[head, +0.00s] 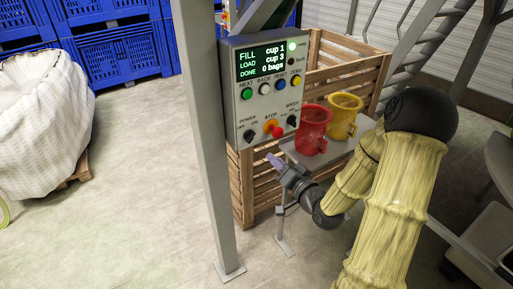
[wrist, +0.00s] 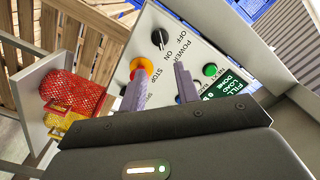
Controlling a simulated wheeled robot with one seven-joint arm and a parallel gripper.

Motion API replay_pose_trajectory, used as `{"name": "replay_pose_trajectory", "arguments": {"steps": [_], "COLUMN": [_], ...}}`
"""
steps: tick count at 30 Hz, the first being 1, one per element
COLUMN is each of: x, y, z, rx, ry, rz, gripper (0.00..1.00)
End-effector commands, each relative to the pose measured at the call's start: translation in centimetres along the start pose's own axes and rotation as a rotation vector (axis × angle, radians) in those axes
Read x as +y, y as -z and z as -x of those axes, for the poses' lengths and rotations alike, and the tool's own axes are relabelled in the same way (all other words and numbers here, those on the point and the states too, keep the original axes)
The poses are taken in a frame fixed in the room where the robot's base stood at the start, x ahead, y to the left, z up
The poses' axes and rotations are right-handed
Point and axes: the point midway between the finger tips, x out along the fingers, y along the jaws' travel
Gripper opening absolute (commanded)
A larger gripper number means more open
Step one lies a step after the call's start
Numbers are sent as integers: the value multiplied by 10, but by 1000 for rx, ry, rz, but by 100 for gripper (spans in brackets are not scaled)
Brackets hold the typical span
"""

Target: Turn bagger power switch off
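The grey control panel (head: 266,88) is mounted on a post in the head view. Its black POWER knob (head: 249,136) is at the lower left, with OFF marked on its left and ON on its right. The knob also shows in the wrist view (wrist: 159,39), beyond the fingertips and roughly between them. I cannot tell surely which mark it points to. My gripper (wrist: 160,76) is open and empty, its two fingers apart. In the head view, my gripper (head: 276,161) is below the panel, apart from the knob.
The red-and-yellow STOP button (head: 273,128) and black SPEED knob (head: 292,121) sit right of the POWER knob. A red cup (head: 312,128) and yellow cup (head: 343,114) stand on a shelf close right of the panel. A wooden crate (head: 330,62) is behind.

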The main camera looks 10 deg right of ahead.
Motion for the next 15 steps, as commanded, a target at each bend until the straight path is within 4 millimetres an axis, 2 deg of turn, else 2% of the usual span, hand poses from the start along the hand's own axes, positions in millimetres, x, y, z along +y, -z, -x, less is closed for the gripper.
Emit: {"name": "replay_pose_trajectory", "arguments": {"steps": [4,15], "x": [-1,-3], "y": [-1,1], "z": [-7,-70], "rx": [2,1], "ry": [2,2], "rz": [1,-2], "gripper": [32,32]}}
